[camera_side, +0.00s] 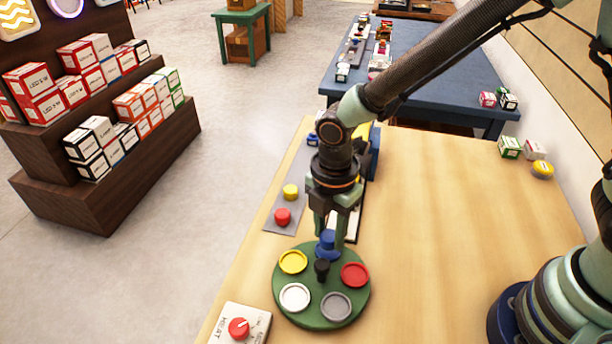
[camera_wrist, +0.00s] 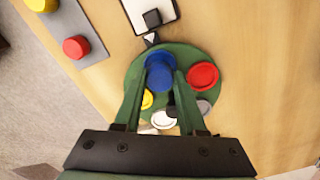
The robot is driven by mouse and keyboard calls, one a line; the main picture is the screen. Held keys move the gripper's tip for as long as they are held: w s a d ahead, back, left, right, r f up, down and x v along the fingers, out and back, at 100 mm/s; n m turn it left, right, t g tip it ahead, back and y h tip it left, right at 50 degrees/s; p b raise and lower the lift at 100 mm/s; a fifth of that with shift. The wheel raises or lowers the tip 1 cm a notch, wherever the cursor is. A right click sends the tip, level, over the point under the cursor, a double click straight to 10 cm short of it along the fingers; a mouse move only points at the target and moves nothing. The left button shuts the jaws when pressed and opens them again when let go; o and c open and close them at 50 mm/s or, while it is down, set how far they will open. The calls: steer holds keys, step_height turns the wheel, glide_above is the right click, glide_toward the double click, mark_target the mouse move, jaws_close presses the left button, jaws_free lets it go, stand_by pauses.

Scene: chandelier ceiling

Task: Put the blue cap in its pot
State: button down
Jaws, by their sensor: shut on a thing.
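A round green turntable (camera_side: 350,275) carries yellow (camera_side: 293,262), red (camera_side: 354,275), white (camera_side: 295,297) and grey (camera_side: 335,306) pots around a black centre knob (camera_side: 321,268). A blue pot (camera_side: 326,254) is at its far edge. My gripper (camera_side: 335,238) points down there, shut on the blue cap (camera_side: 327,237). The cap is upright at the blue pot; I cannot tell whether it is fully seated. In the wrist view the blue cap (camera_wrist: 160,72) sits between my fingertips (camera_wrist: 161,76) and covers most of the blue pot.
A grey strip (camera_side: 272,212) left of my gripper holds a yellow cap (camera_side: 290,191) and a red cap (camera_side: 283,216). A heat panel (camera_side: 252,318) with a red knob (camera_side: 238,328) is at the table's near left edge. The table (camera_side: 450,220) right of the turntable is clear.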

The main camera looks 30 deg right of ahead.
steer(key=shift+f, duration=0.2)
steer(key=shift+f, duration=0.25)
steer(key=shift+f, duration=0.55)
stand_by(0.8)
jaws_free()
stand_by(0.5)
steer(key=shift+r, duration=0.15)
steer(key=shift+r, duration=3.65)
steer(key=shift+d+r, duration=0.1)
